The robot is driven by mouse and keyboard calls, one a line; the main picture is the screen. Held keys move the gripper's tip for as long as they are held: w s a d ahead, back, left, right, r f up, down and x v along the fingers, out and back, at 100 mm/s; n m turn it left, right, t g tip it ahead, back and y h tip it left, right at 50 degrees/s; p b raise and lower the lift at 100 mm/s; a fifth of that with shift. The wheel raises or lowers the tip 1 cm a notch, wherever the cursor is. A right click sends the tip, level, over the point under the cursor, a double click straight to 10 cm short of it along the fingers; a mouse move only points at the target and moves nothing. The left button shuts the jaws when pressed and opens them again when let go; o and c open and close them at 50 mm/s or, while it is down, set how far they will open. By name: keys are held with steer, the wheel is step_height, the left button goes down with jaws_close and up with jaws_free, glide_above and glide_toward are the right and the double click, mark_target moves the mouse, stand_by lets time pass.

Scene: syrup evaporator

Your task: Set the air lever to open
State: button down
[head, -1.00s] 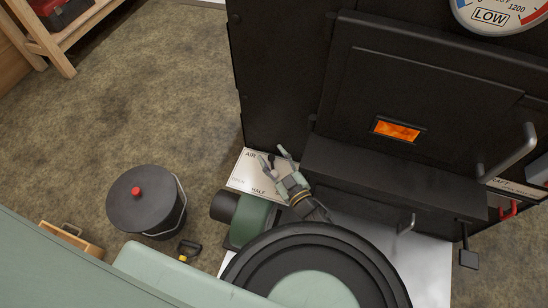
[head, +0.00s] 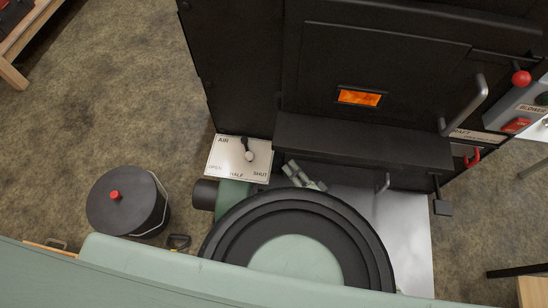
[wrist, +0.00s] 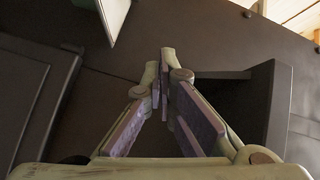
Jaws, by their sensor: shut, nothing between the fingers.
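The air lever (head: 248,152) is a short dark lever with a pale round knob. It stands on a white plate (head: 222,152) marked AIR, OPEN, HALF and SHUT from left to right. The knob sits above the lettering, between HALF and SHUT; its exact setting is hard to tell. My gripper (head: 291,166) is right of the plate, apart from the lever, below the black stove front. In the wrist view my gripper (wrist: 165,70) has its fingertips together with nothing between them. The lever cannot be made out in that view.
The black stove (head: 365,75) with a glowing window (head: 360,97) rises behind; its ledge (head: 360,145) is close to my gripper. A lidded black bucket (head: 125,205) stands on the floor at left.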

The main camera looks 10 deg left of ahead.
steer(key=x, duration=0.3)
steer(key=s+a+p+x, duration=0.1)
steer(key=x, duration=0.2)
steer(key=p+x, duration=0.1)
steer(key=x, duration=0.3)
steer(key=shift+s+a+f, duration=0.3)
steer(key=shift+a, duration=0.1)
steer(key=shift+s+a+f+p, duration=0.3)
steer(key=shift+s+a+f, duration=0.1)
steer(key=shift+a, duration=0.2)
